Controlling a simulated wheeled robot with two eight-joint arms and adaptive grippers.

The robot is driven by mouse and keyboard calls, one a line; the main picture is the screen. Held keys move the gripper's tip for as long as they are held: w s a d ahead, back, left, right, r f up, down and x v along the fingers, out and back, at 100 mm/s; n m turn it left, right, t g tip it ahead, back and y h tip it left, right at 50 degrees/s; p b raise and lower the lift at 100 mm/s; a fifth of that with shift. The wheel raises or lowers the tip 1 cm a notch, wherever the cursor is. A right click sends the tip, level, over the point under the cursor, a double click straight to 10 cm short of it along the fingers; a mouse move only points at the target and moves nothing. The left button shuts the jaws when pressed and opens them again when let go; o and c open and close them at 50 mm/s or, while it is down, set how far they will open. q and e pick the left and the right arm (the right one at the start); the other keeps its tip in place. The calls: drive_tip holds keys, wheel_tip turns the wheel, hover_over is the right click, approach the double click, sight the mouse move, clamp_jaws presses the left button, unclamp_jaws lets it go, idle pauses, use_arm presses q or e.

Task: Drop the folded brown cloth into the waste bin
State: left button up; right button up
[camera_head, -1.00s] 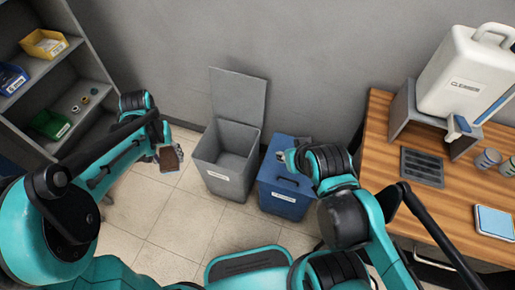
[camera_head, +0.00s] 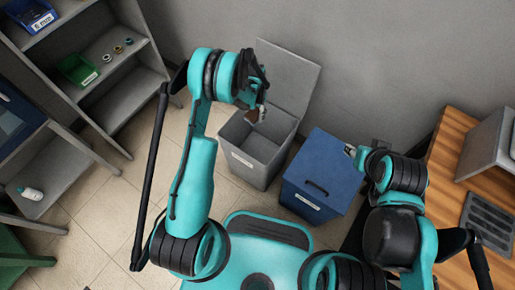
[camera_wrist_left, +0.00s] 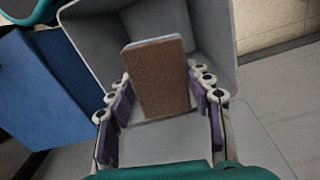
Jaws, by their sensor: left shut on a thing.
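The folded brown cloth (camera_wrist_left: 158,80) stands upright between the purple-padded fingers of my left gripper (camera_wrist_left: 163,112), which is shut on it. In the head view the cloth (camera_head: 263,116) shows small and dark below my left gripper (camera_head: 259,108), over the opening of an open grey bin (camera_head: 250,158). That bin's lid stands up against the wall. In the wrist view the grey bin (camera_wrist_left: 215,50) surrounds the cloth from behind. The labels are too small to read.
A blue bin (camera_head: 306,187) with its lid shut stands right of the grey bin. A grey shelf (camera_head: 130,88) with a green box (camera_head: 77,70) and a blue box (camera_head: 32,14) is at left. A wooden table (camera_head: 450,150) is at right.

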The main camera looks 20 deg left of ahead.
use_arm(q)
wheel_tip(320, 180, down, 6)
drive_tip(key=b, duration=0.3)
drive_tip(key=shift+f, duration=0.15)
drive_tip(key=o, duration=1.3)
wheel_tip(320, 180, up, 12)
drive_tip(key=shift+r, duration=0.1)
